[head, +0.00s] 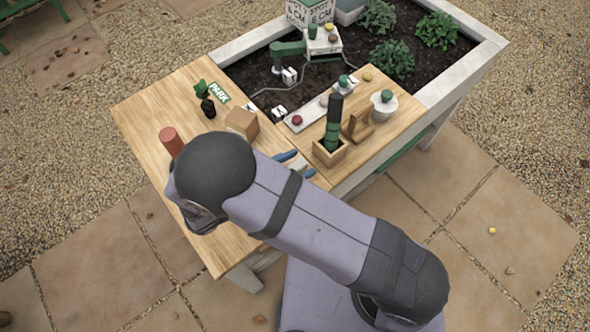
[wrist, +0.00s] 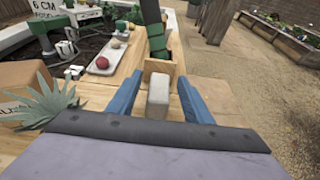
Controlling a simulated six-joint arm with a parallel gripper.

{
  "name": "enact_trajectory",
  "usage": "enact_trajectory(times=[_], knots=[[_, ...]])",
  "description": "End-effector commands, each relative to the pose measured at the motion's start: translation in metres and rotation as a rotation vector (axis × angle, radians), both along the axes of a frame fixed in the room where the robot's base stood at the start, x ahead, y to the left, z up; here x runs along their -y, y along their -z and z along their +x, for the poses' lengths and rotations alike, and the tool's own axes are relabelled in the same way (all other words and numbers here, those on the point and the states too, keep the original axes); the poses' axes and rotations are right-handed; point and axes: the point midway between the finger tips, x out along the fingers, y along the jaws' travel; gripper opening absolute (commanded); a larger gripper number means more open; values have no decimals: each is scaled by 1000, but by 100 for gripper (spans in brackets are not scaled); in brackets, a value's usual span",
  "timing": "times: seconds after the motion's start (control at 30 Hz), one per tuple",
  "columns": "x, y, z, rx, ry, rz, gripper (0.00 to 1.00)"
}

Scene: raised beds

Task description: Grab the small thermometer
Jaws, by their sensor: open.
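A small pale grey block (wrist: 158,96) stands on the wooden table between my fingers in the wrist view. It may be the small thermometer, but I see no scale or dial on it and cannot tell. My gripper (wrist: 160,88) is open, with one blue finger on each side of the block and a gap visible on both sides. In the head view only the blue fingertips of my gripper (head: 297,164) show past my arm, just left of a wooden box. My arm hides much of the table there.
The wooden box (head: 330,152) holds a tall green and black object (head: 334,122) just beyond my fingers. A tray (head: 309,116), cardboard box (head: 241,122), spiky plant (wrist: 42,104), terracotta cylinder (head: 171,141) and white pot (head: 383,106) stand around. The soil bed (head: 345,60) lies behind.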

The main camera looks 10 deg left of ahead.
Motion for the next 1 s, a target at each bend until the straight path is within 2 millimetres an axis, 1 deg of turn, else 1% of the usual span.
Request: enact_trajectory(times=[0.03, 0.07, 0.1, 0.17, 0.2, 0.23, 0.67, 0.87, 1.0], knots=[[0, 0, 0, 0, 0, 0, 46], [0, 0, 0, 0, 0, 0, 39], [0, 0, 0, 0, 0, 0, 29], [0, 0, 0, 0, 0, 0, 15], [0, 0, 0, 0, 0, 0, 5], [0, 0, 0, 0, 0, 0, 0], [-1, -4, 0, 2, 0, 2, 0], [-1, -16, 0, 2, 0, 4, 0], [-1, -32, 0, 3, 0, 5, 0]])
